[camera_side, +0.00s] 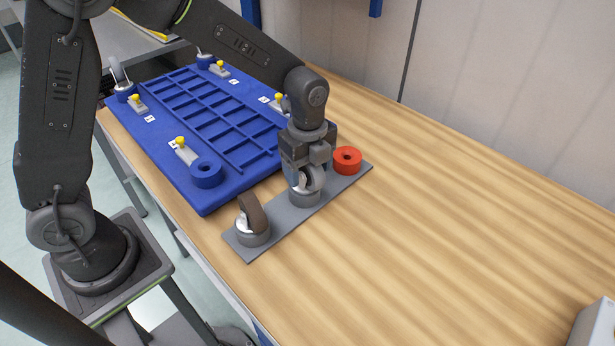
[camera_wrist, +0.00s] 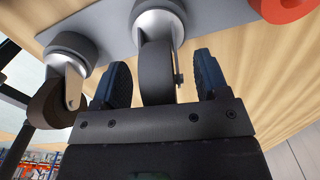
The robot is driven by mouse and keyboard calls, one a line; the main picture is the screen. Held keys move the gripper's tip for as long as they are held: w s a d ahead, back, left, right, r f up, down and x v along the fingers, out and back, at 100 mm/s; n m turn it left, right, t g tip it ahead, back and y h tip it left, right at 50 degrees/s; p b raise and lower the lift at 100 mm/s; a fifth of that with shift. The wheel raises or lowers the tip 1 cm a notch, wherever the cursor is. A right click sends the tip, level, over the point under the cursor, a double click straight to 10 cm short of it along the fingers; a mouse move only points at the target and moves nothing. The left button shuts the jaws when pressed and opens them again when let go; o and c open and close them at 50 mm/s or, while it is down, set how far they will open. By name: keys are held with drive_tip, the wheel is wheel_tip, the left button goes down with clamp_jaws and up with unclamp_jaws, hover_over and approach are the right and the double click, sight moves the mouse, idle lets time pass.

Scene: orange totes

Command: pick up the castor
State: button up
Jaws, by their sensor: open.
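A castor (camera_side: 304,192) with a grey wheel and a silver fork stands upright in a grey round holder in the middle of a grey plate (camera_side: 325,205). My gripper (camera_side: 306,172) is right above it, pointing down. In the wrist view the castor's dark wheel (camera_wrist: 157,78) lies between the two blue-black fingers of my gripper (camera_wrist: 160,80), with a visible gap on each side. The fingers are open. A second castor (camera_side: 252,222) with a brown wheel stands in a holder at the plate's near left end; it also shows in the wrist view (camera_wrist: 68,75).
A red ring-shaped holder (camera_side: 347,160) at the plate's far end is empty. A blue ribbed board (camera_side: 225,190) lies behind to the left, with an empty blue round socket (camera_side: 206,173), castors at far corners and yellow-knobbed clamps.

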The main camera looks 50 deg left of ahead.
drive_tip(key=shift+f, duration=0.1)
drive_tip(key=shift+c, duration=0.2)
clamp_jaws()
idle(0.4)
drive_tip(key=shift+r, duration=0.2)
drive_tip(key=shift+r, duration=0.6)
wheel_tip(320, 180, up, 3)
drive_tip(key=s+a+r, duration=0.2)
drive_tip(key=a+r, duration=0.4)
drive_tip(key=a, duration=0.5)
drive_tip(key=shift+s+a+r, duration=0.2)
drive_tip(key=shift+s+r, duration=0.1)
drive_tip(key=shift+s, duration=0.05)
